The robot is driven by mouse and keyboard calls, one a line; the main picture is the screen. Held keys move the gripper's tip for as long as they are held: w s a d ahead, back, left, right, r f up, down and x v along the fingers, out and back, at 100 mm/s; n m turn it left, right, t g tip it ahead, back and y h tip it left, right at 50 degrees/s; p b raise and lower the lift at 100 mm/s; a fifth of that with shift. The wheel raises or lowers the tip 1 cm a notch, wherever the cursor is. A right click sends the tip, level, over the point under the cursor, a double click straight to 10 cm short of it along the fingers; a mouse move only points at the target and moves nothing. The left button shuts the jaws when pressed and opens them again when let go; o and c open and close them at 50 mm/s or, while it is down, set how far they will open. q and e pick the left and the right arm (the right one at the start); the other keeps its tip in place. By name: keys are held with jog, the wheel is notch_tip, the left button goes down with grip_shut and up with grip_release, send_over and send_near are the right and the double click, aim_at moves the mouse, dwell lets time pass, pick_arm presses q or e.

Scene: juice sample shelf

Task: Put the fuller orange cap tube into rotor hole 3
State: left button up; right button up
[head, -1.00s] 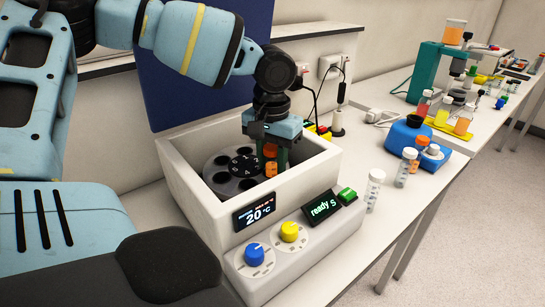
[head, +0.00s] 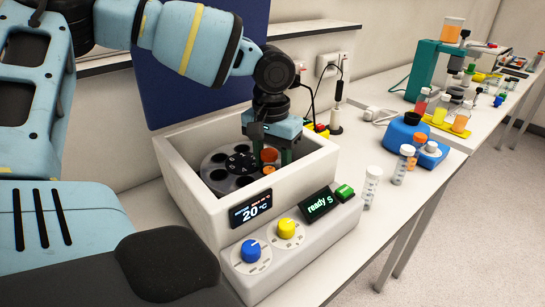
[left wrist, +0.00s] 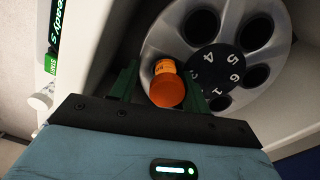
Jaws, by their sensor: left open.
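The orange cap tube (left wrist: 167,90) is in the rotor (left wrist: 155,30), by the label that looks like 3, and its cap and orange label show in the left wrist view. Its orange cap also shows in the head view (head: 269,154). I cannot see its fill level. My left gripper (head: 272,160) reaches down into the centrifuge, its green fingers open on either side of the tube. In the left wrist view the gripper (left wrist: 163,90) has the cap between its fingers. The lower part of the tube is hidden. My right gripper is not in view.
The white centrifuge walls (head: 185,185) stand close around the gripper. Its display reads ready. Other rotor holes (left wrist: 259,28) look empty.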

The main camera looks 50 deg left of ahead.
pick_arm(q)
jog(key=shift+s+a+f, duration=0.2)
jog(key=shift+a+f, duration=0.1)
jog(key=shift+f, duration=0.1)
jog(key=r, duration=0.8)
jog(key=shift+w+d+r, duration=0.15)
jog(key=shift+d+r, duration=0.05)
jog(key=shift+r, duration=0.1)
